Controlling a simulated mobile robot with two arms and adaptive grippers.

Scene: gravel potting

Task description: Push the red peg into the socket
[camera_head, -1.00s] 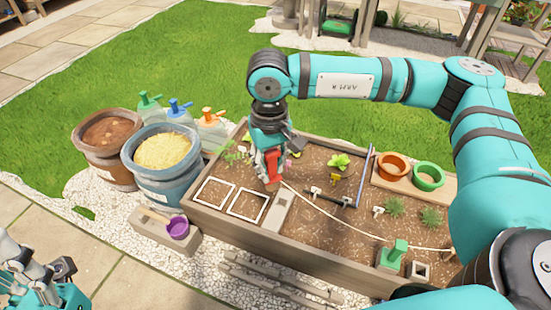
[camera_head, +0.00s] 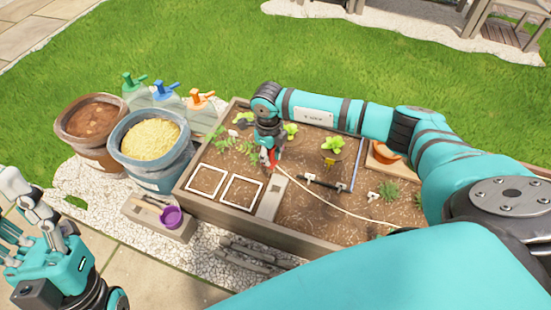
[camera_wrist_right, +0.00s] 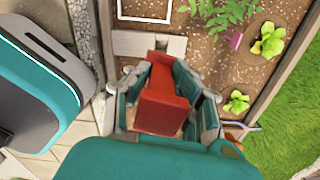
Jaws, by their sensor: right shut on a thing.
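My right gripper (camera_wrist_right: 165,100) is shut on the red peg (camera_wrist_right: 163,110), with fingers on both sides of it. In the head view the red peg (camera_head: 266,157) hangs below my right gripper (camera_head: 268,150), near the far end of a pale grey block (camera_head: 268,203) in the planter. The block (camera_wrist_right: 135,43) also shows just beyond the peg in the wrist view. The peg's far end and any socket opening are hard to make out, so I cannot tell whether they touch. My left gripper (camera_head: 18,222) is at the lower left, fingers apart and empty.
The wooden planter (camera_head: 225,219) holds soil, seedlings, two white square frames (camera_head: 241,191) and a dark bar with a blue rod (camera_head: 357,165). Buckets of brown soil (camera_head: 92,119) and yellow gravel (camera_head: 150,139) stand left, with spray bottles behind. A purple cup (camera_head: 172,217) sits in front.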

